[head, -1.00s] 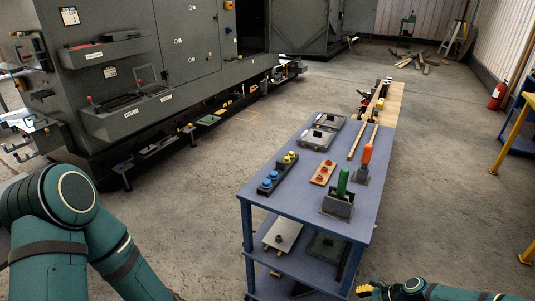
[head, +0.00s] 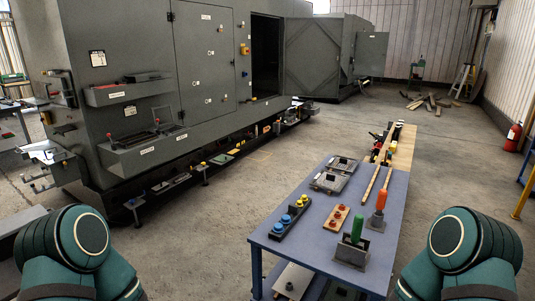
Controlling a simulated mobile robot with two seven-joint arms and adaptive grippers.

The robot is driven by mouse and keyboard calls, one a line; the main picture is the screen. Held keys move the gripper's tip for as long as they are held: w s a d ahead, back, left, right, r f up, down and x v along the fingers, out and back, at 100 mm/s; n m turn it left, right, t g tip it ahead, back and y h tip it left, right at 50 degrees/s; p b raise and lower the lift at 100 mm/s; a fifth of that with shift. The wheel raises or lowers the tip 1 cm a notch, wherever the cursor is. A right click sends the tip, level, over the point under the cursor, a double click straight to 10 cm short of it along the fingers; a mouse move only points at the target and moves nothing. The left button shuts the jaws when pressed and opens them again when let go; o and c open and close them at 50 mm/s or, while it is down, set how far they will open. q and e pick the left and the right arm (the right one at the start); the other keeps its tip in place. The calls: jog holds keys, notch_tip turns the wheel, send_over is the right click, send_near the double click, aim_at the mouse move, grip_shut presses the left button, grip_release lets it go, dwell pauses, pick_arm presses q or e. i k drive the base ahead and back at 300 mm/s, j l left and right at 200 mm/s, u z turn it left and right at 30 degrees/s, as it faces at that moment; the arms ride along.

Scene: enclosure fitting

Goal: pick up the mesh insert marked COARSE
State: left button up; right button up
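No label reading COARSE is legible, so I cannot tell which piece is the mesh insert. Two flat grey framed pieces lie on the blue table (head: 303,248), the far one (head: 343,164) just behind the near one (head: 328,182); their markings are too small to read. Only upper parts of my two teal arms show, at the bottom left and bottom right. Both grippers are out of view.
The table also carries a block with blue and yellow knobs (head: 290,218), a wooden board with red knobs (head: 336,217), a green-handled tool in a grey holder (head: 353,240) and an orange-handled tool (head: 380,203). A large grey enclosure (head: 140,60) stands left. Concrete floor lies open between.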

aim_at(340, 163)
jog(key=i+j+u, duration=0.5)
jog(key=i+j, duration=0.25)
jog(key=i, duration=1.1)
jog(key=i+u, duration=0.45)
jog(key=i, duration=1.5)
jog(key=z, duration=0.5)
jog(key=l+z, duration=0.1)
jog(key=z, duration=0.4)
jog(key=i+z, duration=0.1)
jog(key=z, duration=0.9)
jog(key=i+z, duration=0.15)
jog(key=z, duration=0.85)
jog(key=i+z, duration=0.1)
jog(key=z, duration=0.4)
